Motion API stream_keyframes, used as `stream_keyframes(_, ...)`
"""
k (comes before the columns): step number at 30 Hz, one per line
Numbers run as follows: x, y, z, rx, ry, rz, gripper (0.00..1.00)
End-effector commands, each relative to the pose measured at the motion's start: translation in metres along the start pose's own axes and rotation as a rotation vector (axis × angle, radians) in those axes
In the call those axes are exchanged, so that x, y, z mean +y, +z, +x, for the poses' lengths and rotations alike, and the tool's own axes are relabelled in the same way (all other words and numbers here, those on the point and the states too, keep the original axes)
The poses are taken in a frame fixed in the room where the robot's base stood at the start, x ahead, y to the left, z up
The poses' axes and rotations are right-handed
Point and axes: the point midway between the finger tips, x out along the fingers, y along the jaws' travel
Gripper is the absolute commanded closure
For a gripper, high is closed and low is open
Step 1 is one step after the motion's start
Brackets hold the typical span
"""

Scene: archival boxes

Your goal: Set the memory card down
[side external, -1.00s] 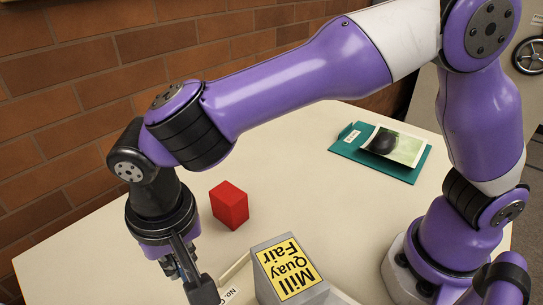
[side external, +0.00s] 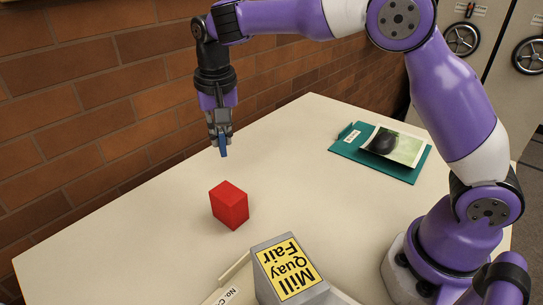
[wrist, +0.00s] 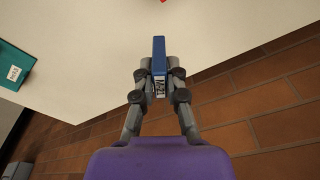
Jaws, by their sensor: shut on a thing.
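My gripper (side external: 221,138) is shut on a blue memory card (side external: 223,150) and holds it in the air above the table's far side, near the brick wall. In the wrist view the card (wrist: 158,50) sticks out between the fingertips of my gripper (wrist: 159,78), with a white label partly covered by them. The card's lower end hangs clear of the tabletop (side external: 130,215).
A red block (side external: 229,206) stands on the table, below and in front of my gripper. A grey box with a yellow label (side external: 289,271) is at the front. A teal folder (side external: 347,151) with a photo (side external: 408,150) and dark oval object (side external: 382,142) lies right. Bare table lies between.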

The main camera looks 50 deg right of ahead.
Motion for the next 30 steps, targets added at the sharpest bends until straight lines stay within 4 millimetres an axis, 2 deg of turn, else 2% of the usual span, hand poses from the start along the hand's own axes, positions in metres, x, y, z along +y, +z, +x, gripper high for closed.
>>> stream_keyframes(1,0.024,-0.026,0.004,0.001,0.006,0.047,1.00)
stream_keyframes(3,0.056,-0.054,0.008,0.003,0.012,0.090,1.00)
stream_keyframes(6,0.099,-0.085,0.012,0.006,0.020,0.142,1.00)
stream_keyframes(9,0.137,-0.105,0.014,0.010,0.027,0.182,1.00)
stream_keyframes(12,0.163,-0.116,0.016,0.011,0.033,0.210,1.00)
stream_keyframes(19,0.198,-0.130,0.027,0.013,0.038,0.232,1.00)
stream_keyframes(27,0.257,-0.157,0.073,0.012,0.037,0.232,1.00)
stream_keyframes(30,0.272,-0.165,0.085,0.012,0.037,0.230,1.00)
